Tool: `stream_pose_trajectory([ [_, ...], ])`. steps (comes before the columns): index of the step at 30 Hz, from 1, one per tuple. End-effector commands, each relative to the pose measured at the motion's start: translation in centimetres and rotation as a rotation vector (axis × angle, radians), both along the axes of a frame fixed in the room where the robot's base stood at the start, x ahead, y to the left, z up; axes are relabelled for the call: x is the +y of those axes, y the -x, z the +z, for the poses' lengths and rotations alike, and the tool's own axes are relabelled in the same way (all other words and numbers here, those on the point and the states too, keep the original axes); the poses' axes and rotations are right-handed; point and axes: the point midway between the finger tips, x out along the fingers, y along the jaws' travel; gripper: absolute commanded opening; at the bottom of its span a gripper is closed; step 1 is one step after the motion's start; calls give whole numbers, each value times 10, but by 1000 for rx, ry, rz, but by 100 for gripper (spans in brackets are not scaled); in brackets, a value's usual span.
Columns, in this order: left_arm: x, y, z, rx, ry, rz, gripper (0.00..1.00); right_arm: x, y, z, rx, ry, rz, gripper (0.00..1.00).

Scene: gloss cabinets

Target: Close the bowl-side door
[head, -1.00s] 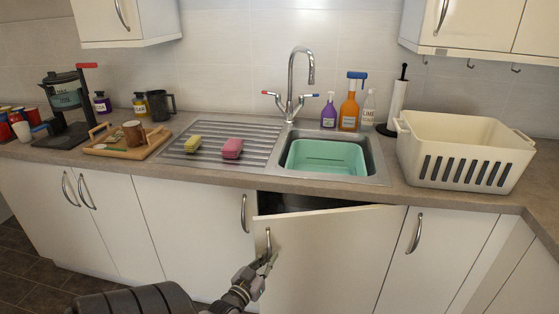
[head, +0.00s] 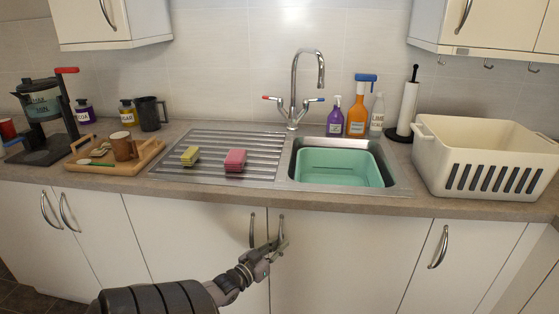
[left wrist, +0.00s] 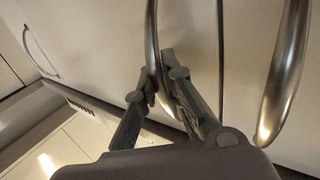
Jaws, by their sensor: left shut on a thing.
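The bowl-side door (head: 345,262) is the white panel under the sink bowl (head: 340,165). In the head view it lies about flush with the neighbouring doors, and no dark gap shows along its top. Its curved metal handle (head: 281,225) is at its upper left edge. My left gripper (head: 277,245) is at the lower part of this handle. In the left wrist view my left gripper's fingers (left wrist: 165,85) are shut on the handle (left wrist: 152,45). My right gripper is not in view.
The drainer-side door (head: 190,235) is beside it, with its handle (head: 252,230) close to my gripper. Another door handle (head: 439,247) is to the right. On the counter stand a cream basket (head: 480,170), a wooden tray (head: 85,163) and several bottles.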

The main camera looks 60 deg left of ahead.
Motion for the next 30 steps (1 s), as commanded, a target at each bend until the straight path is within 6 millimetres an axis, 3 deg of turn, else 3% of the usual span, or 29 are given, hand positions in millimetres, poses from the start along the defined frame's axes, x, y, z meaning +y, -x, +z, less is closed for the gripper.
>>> stream_pose_trajectory([
  [4, 7, -3, 7, -9, -7, 9, 0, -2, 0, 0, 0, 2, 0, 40],
  [5, 7, -3, 7, -10, -7, 10, 10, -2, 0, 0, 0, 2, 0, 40],
  [14, 6, -4, 7, -11, -7, 8, 30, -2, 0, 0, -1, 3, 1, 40],
  [26, 4, -2, 5, -7, -4, 5, 30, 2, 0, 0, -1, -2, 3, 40],
  [30, 0, 10, 3, -5, -2, 4, 30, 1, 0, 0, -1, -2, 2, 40],
])
